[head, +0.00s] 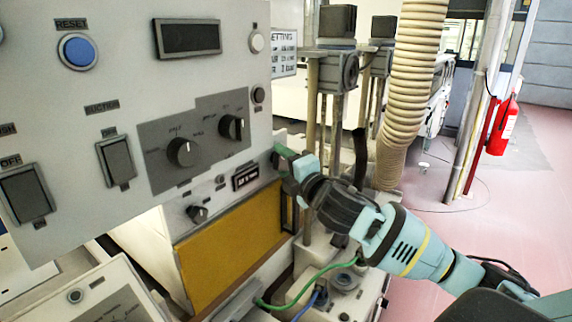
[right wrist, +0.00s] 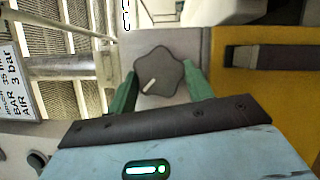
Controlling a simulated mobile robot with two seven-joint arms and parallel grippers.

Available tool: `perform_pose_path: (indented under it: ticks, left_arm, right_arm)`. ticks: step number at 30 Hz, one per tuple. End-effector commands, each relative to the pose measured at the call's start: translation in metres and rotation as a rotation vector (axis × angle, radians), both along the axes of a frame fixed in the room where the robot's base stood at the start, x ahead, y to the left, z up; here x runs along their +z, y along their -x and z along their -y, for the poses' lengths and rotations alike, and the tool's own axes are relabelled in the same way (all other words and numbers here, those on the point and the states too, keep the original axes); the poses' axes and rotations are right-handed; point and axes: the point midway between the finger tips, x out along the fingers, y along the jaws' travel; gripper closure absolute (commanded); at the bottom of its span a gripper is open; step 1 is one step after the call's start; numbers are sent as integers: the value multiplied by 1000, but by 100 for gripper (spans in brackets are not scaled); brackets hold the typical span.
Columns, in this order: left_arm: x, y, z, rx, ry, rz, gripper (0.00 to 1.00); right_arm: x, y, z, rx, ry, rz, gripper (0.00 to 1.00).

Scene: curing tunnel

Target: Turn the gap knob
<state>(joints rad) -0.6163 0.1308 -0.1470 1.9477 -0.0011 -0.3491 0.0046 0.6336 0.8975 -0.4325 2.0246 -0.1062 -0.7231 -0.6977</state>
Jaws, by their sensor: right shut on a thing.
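A dark grey lobed knob (right wrist: 160,70) with a white pointer line sits on a light panel in the right wrist view. Its pointer slants toward the lower left in that view. My right gripper (right wrist: 160,78) has one green finger on each side of the knob and is shut on it. No label on this knob is readable. In the head view my right gripper (head: 284,160) is at the right end of the lower panel, beside a small dark display (head: 245,176). My left gripper is not in view.
The upper panel has two dark knobs (head: 183,152) (head: 231,127), a blue reset button (head: 76,52) and black switches (head: 117,160). Another small knob (head: 197,214) is on the lower panel, above a yellow panel (head: 230,255). A ribbed hose (head: 408,90) hangs behind my right arm.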

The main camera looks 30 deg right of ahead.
Motion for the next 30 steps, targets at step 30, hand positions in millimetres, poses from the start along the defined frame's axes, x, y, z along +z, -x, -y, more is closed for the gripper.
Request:
perform_pose_path:
  ticks: [30]
  left_arm:
    - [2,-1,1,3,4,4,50]
  right_arm:
    - [11,-1,3,1,-895,-364,72]
